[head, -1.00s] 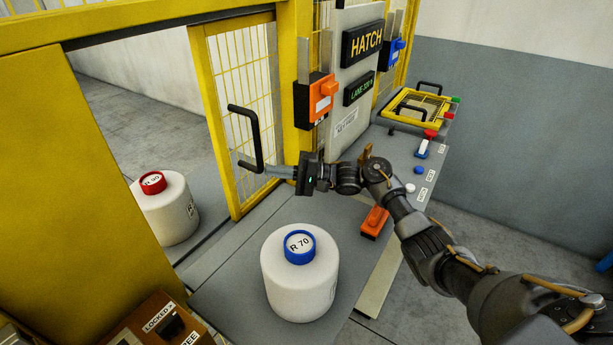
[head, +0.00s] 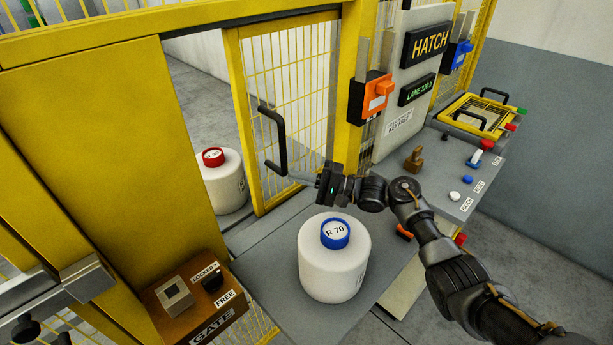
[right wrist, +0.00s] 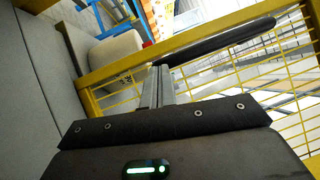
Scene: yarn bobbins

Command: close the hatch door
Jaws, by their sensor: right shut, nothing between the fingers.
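The hatch door (head: 285,110) is a yellow-framed mesh panel in the yellow fence, partly across its opening; a gap shows at its left. Its black bar handle (head: 278,140) stands out from the front, near the left edge. The handle also shows in the right wrist view (right wrist: 215,40). My right gripper (head: 290,177) is shut and empty, its fingers at the handle's lower end. The right wrist view shows the closed fingers (right wrist: 157,88) close to the handle and door frame; I cannot tell whether they touch. My left gripper is not in view.
A white bobbin with blue top (head: 335,265) stands on the grey table below my right gripper. A red-topped bobbin (head: 222,185) stands behind the opening. A brown gate box (head: 190,300) is at lower left. A control panel (head: 470,165) lies right.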

